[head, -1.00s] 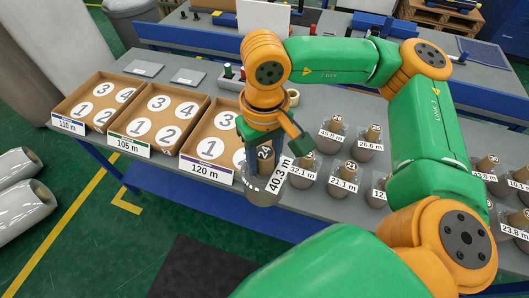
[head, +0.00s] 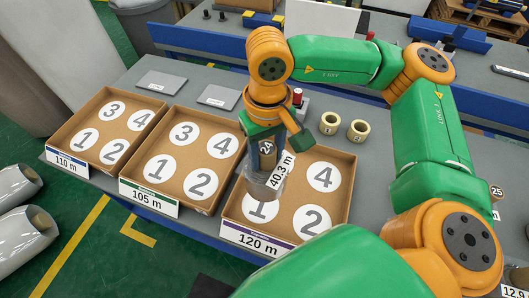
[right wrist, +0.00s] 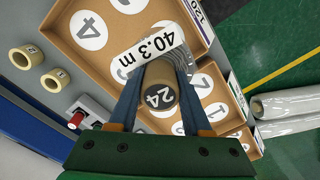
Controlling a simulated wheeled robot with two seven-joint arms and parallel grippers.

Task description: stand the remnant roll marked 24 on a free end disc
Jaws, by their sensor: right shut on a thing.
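The remnant roll marked 24 (head: 266,185) has a brown core, clear wrap and a 40.3 m tag. My right gripper (head: 265,147) is shut on its core and holds it upright over the 120 m tray (head: 343,202), at the left side near disc 1 (head: 261,209). I cannot tell whether its base touches the tray. The right wrist view shows the core top marked 24 (right wrist: 158,97) between the fingers. Discs 2 (head: 314,221) and 4 (head: 324,177) are bare; disc 3 is hidden behind my gripper. My left gripper is not in view.
The 105 m tray (head: 178,201) and 110 m tray (head: 76,164) stand to the left, their numbered discs bare. Two small cores (head: 329,123) (head: 358,131) stand behind the 120 m tray. Grey plates (head: 219,96) lie behind the trays. Other rolls stand at far right.

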